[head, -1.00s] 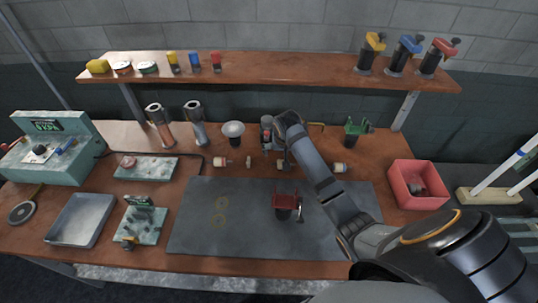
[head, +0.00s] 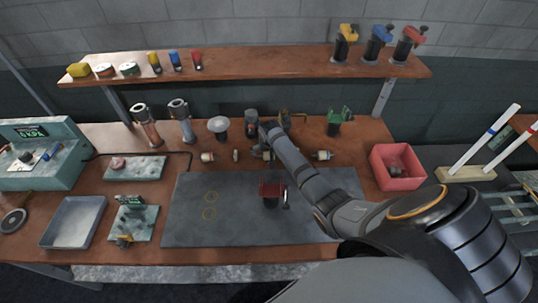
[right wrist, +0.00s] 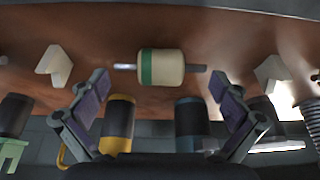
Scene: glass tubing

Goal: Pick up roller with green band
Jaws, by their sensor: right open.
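The roller with the green band (right wrist: 162,67) is a cream cylinder with a green ring near one end and a thin metal axle out of both ends. It shows at the top middle of the right wrist view. My right gripper (right wrist: 160,90) is open, its two purple-padded fingers spread on either side of the roller, apart from it. In the head view my right gripper (head: 267,138) is over the back middle of the bench, and my arm and gripper hide most of that spot. My left gripper is not in view.
Other cream rollers (head: 208,157) and (head: 321,155) lie in the same row. White V-shaped pieces (right wrist: 55,65) and (right wrist: 270,72) flank the roller. A red bin (head: 398,168) is at the right.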

